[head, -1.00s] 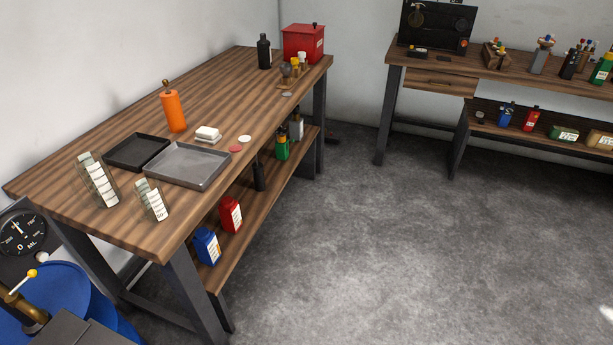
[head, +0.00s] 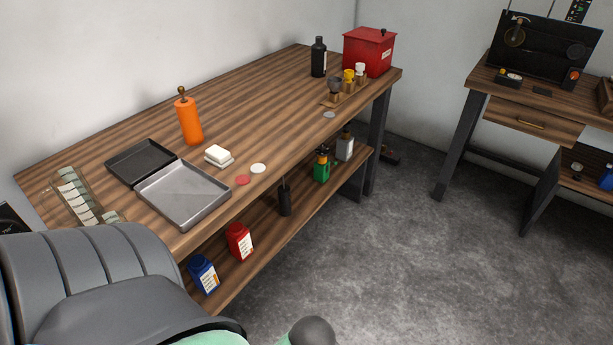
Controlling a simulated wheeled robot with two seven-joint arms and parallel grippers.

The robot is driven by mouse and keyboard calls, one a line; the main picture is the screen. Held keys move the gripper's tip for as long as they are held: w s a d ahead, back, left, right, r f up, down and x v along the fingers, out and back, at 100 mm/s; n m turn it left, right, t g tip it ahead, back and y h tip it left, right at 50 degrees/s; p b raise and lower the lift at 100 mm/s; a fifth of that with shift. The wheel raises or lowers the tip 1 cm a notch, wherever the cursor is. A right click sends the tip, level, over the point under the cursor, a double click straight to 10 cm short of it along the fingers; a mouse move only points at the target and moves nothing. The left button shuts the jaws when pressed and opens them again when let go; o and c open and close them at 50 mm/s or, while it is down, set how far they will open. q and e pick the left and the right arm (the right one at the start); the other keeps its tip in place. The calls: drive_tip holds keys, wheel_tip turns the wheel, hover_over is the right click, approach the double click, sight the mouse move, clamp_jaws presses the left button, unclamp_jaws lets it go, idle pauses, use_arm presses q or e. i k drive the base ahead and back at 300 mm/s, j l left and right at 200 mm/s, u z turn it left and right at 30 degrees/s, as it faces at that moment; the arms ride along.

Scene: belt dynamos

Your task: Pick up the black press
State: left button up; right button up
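A small wooden holder (head: 346,97) stands near the far right end of the workbench (head: 250,92). It carries three small knobbed pieces in a row. The dark grey to black one (head: 336,86) is at its left, a yellow one (head: 349,76) in the middle and a white one (head: 361,70) at its right. The dark one looks like the black press, but it is too small to be sure. Neither of my grippers is in view. A grey arm-like part of mine covers the lower left and hides the bench's near corner.
A black bottle (head: 318,58) and a red box (head: 369,51) stand behind the holder. An orange bottle (head: 189,120), a grey tray (head: 183,194) and a black tray (head: 140,160) sit nearer. Bottles stand on the lower shelf. The floor (head: 400,270) to the right is open.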

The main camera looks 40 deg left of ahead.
sight(285, 197)
drive_tip(key=i, duration=1.85)
drive_tip(key=i+u, duration=0.2)
drive_tip(key=i, duration=0.3)
drive_tip(key=i+l+u, duration=0.2)
drive_tip(key=i, duration=0.25)
drive_tip(key=i+l+u, duration=0.2)
drive_tip(key=i, duration=0.25)
drive_tip(key=u, duration=3.15)
